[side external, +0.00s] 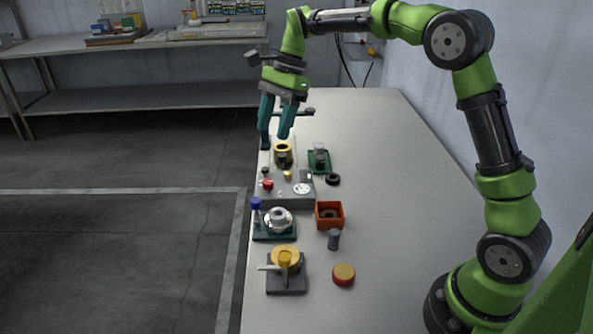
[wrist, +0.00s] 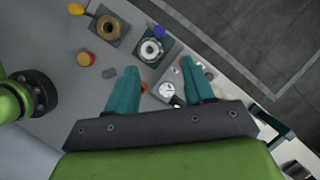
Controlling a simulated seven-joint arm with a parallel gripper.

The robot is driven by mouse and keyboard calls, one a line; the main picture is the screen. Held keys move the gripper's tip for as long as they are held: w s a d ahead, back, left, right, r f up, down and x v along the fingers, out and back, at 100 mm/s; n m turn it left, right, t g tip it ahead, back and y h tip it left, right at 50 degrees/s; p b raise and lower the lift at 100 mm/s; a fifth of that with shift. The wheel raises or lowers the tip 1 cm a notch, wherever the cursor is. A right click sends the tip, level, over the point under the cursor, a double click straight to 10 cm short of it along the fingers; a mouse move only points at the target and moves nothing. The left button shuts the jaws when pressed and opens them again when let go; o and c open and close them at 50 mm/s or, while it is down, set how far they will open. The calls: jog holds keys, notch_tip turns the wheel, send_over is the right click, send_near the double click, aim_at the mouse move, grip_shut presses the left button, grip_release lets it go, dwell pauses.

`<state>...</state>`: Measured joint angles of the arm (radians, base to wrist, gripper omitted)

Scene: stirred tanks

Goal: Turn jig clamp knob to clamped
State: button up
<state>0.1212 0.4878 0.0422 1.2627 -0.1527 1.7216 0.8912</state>
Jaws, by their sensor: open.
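My gripper (side external: 274,134) is open and empty, its two teal fingers pointing down above the far left end of the bench. In the wrist view its fingers (wrist: 160,66) stand apart. I cannot tell for sure which part is the jig clamp knob. A yellow round piece with a lever (side external: 285,258) sits on a grey base at the near end; it also shows in the wrist view (wrist: 107,28). A grey panel (side external: 300,203) carries a white dial (side external: 302,189), a red knob (side external: 267,184) and a small black knob (side external: 265,170). A yellow ring (side external: 283,147) stands just behind, below the fingers.
A silver round part (side external: 278,217) sits on a dark plate beside a blue-topped post (side external: 255,205). An orange bin (side external: 329,224), grey cylinder (side external: 334,240), red-and-yellow cap (side external: 344,273), black ring (side external: 333,179) and green tray (side external: 312,168) lie to the right. The bench's right side is clear.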

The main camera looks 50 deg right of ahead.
aim_at(255, 199)
jog(key=x, duration=1.7)
jog(key=shift+r, duration=0.1)
grip_shut()
